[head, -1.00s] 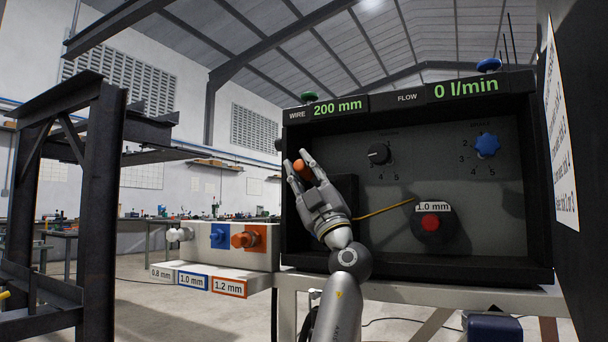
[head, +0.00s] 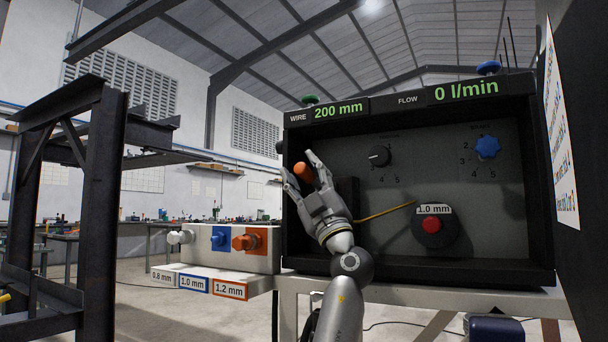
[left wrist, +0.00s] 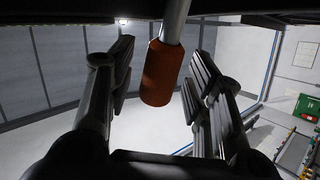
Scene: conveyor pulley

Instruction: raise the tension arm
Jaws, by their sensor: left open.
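The tension arm shows by its orange grip (head: 303,172), at the left inside of the dark machine box in the head view. In the left wrist view the orange grip (left wrist: 161,74) hangs on a grey metal rod (left wrist: 175,20). My left gripper (head: 300,172) is open, with one finger on each side of the grip. In the left wrist view a gap shows between the grip and both fingers (left wrist: 158,85). The gripper hides much of the mechanism behind it. My right gripper is in neither view.
The machine box (head: 420,278) has a black selector knob (head: 379,156), a blue knob (head: 487,147) and a red-centred 1.0 mm spool (head: 432,225). A yellow-orange wire (head: 385,212) runs inside. A shelf (head: 212,270) with white, blue and orange fittings stands left. A dark steel frame (head: 100,200) stands further left.

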